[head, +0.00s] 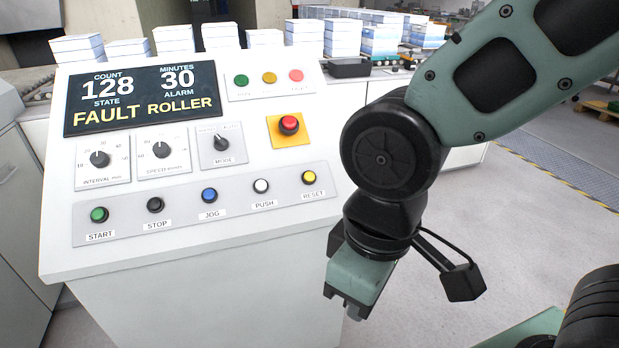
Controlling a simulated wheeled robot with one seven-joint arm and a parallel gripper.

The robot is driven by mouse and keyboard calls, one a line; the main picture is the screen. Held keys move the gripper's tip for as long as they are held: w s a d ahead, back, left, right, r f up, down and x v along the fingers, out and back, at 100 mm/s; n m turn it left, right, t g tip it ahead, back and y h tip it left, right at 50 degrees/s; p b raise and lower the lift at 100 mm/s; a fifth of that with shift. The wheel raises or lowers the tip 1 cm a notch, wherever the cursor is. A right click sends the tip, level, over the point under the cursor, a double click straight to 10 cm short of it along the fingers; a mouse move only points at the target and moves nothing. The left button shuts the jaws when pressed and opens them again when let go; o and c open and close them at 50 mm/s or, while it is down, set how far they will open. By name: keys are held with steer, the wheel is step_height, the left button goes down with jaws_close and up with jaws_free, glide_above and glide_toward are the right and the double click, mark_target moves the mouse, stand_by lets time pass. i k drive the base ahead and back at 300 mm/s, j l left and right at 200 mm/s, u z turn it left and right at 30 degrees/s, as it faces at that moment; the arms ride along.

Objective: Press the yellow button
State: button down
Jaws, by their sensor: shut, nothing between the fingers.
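The yellow button (308,178) is round, sits in a dark ring and is labelled RESET. It is the rightmost in the bottom row of the white control panel (230,261). A flat yellow-amber round lamp (269,77) sits in the upper row between a green and a red one. My gripper (350,308) points down in front of the panel's right side, below and to the right of the yellow button and apart from it. Its fingertips are together and empty. The yellow button is fully visible.
The same row holds the white PUSH button (261,186), blue JOG button (209,195), black STOP button (155,205) and green START button (99,215). A red mushroom button (289,124) on a yellow plate is above. The display (142,97) reads FAULT ROLLER.

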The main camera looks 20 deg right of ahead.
mark_target(308, 177)
steer(key=i+j, duration=0.1)
steer(key=j, duration=0.25)
steer(key=i+j, duration=0.15)
steer(key=j, duration=0.15)
steer(key=i+j, duration=0.1)
steer(key=j, duration=0.25)
steer(key=z, duration=1.65)
